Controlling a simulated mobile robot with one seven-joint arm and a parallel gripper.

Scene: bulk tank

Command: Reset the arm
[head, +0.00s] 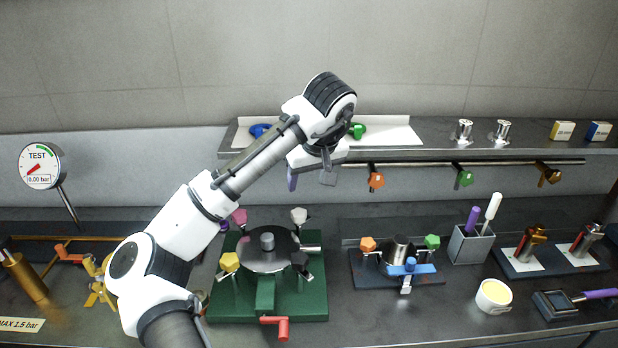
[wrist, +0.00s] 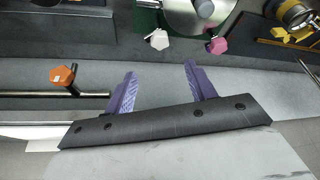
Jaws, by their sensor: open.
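My arm reaches up and to the right across the head view. My gripper (head: 309,181) hangs at its end, in front of the wall rail and above the green-based fixture. In the wrist view the two purple fingers of my gripper (wrist: 160,78) stand wide apart with nothing between them. In the head view the arm's end partly hides the fingers.
The green fixture (head: 222,304) with coloured knobs stands below my gripper. A smaller clamp fixture (head: 366,276) is to its right. An orange knob (head: 376,180) hangs on the rail close by, and shows in the wrist view (wrist: 62,76). A shelf (head: 400,154) runs behind.

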